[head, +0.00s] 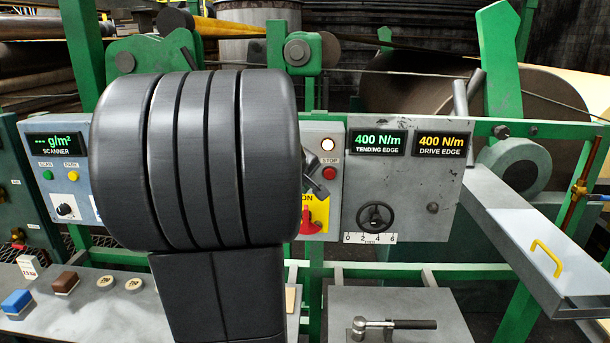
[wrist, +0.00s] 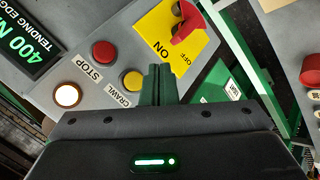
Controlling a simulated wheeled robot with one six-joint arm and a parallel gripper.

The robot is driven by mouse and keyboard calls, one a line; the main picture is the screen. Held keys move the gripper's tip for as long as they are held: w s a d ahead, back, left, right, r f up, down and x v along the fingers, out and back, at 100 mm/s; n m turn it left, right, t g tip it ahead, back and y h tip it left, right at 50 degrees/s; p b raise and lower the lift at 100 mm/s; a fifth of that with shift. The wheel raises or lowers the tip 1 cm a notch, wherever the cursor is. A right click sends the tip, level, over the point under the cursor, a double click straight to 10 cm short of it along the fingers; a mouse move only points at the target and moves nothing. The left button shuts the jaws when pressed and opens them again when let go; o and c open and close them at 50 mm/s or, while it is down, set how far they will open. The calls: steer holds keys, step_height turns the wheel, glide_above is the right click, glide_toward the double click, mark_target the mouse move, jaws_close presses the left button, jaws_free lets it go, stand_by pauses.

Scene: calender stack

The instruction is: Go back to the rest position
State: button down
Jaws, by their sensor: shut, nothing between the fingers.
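My gripper (wrist: 158,84) is shut and empty. In the wrist view its narrow fingers point at the grey control panel, near the yellow crawl button (wrist: 133,80). I cannot tell whether they touch the panel. In the head view my dark arm hides most of the gripper, and only a small part shows at the arm's right side. The red stop button (head: 329,172) is beside that part; it also shows in the wrist view (wrist: 104,51). The red rotary switch (head: 310,222) sits on a yellow ON/OFF plate below.
A tension panel (head: 402,195) with a handwheel (head: 375,216) stands right of my arm. The scanner panel (head: 66,180) is at left. A tray (head: 540,250) with a yellow handle juts out at right.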

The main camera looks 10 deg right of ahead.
steer(key=shift+w, duration=0.15)
steer(key=s, duration=0.2)
steer(key=s+a, duration=0.1)
steer(key=s, duration=0.1)
stand_by(0.6)
